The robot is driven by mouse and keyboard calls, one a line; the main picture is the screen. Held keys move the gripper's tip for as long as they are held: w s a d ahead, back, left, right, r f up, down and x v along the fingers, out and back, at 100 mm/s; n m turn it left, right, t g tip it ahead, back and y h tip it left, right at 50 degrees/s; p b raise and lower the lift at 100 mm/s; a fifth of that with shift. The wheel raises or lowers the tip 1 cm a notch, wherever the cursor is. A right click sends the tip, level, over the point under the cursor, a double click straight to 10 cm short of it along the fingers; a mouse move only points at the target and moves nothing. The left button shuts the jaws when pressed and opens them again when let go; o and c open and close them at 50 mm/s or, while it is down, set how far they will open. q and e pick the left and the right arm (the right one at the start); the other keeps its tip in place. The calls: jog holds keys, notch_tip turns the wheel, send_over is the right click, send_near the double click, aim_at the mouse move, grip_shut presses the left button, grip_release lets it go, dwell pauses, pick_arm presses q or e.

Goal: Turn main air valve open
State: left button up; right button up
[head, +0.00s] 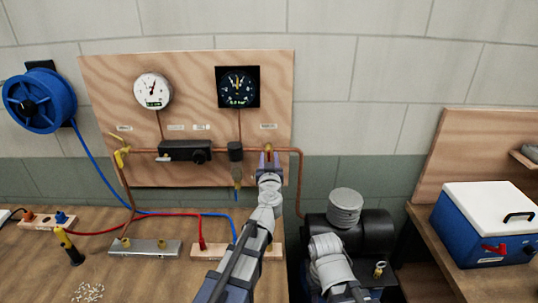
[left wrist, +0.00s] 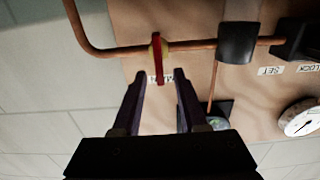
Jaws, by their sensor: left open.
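The main air valve (left wrist: 157,58) sits on a copper pipe near the pipe's bend, with a yellow body and a red handle across the pipe. In the head view only a little yellow of the valve (head: 268,147) shows above my left gripper. My left gripper (head: 268,160) is open at the board. In the left wrist view its fingertips (left wrist: 159,77) are spread on both sides of the handle's lower end, with no clear contact. A label partly reading MAIN lies between the fingertips. My right gripper does not show.
The wooden board (head: 190,75) carries a white gauge (head: 153,90), a black gauge (head: 238,87), a dark regulator (head: 185,151) and a yellow valve (head: 122,157) at left. A blue hose reel (head: 40,101) hangs left. A dark compressor (head: 374,232) stands below right; a blue cooler (head: 486,224) is beyond.

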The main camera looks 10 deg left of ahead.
pick_arm(q)
jog(key=w, duration=0.2)
jog(key=shift+w+a, duration=0.25)
jog(key=shift+w, duration=0.1)
jog(key=shift+s, duration=0.1)
grip_shut()
